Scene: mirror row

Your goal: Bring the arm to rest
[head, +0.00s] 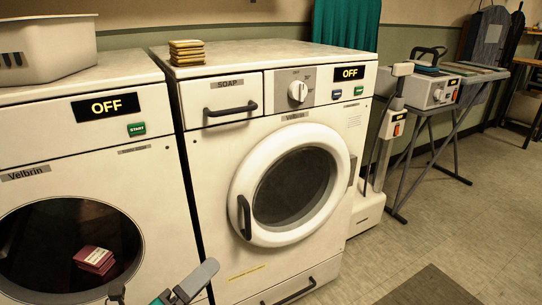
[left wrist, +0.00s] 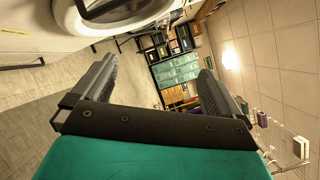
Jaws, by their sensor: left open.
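My left gripper (head: 165,277) is low in the head view, in front of the gap between the two washing machines. Its two grey fingers stand apart with nothing seen between them. In the left wrist view the same fingers (left wrist: 158,78) spread wide, with only the distant room showing between them. The wrist is rolled, as the room appears tilted. My right gripper is in neither view.
The right washer (head: 210,150) has a closed round door with a protruding handle (head: 244,217). Open floor (head: 455,215) lies right, with a dark mat (head: 430,287).

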